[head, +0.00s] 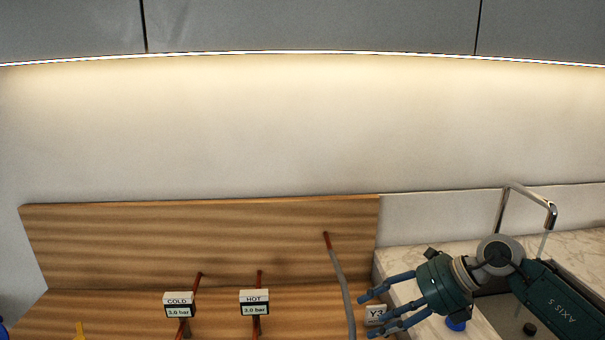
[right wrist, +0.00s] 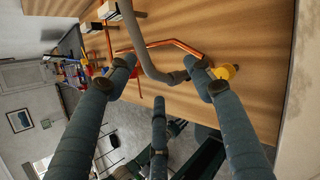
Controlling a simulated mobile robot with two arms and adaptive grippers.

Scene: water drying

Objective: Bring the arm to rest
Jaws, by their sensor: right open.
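My right gripper (head: 372,308) is at the lower right of the head view, its fingers pointing left, beside the grey hose (head: 345,290) and in front of the Y3 tag (head: 376,313). Its fingers are spread and hold nothing. In the right wrist view the spread fingers of my right gripper (right wrist: 160,82) frame part of the grey hose (right wrist: 150,62), with a visible gap to the finger at the bottom; whether the other fingers touch it I cannot tell. My left gripper shows in neither view.
A wooden panel (head: 200,240) carries COLD (head: 178,300) and HOT (head: 254,297) gauges and copper pipes. A tap (head: 528,200) stands on the marble counter at right. A yellow handle (right wrist: 225,71) is close to one fingertip in the wrist view. The wall above is clear.

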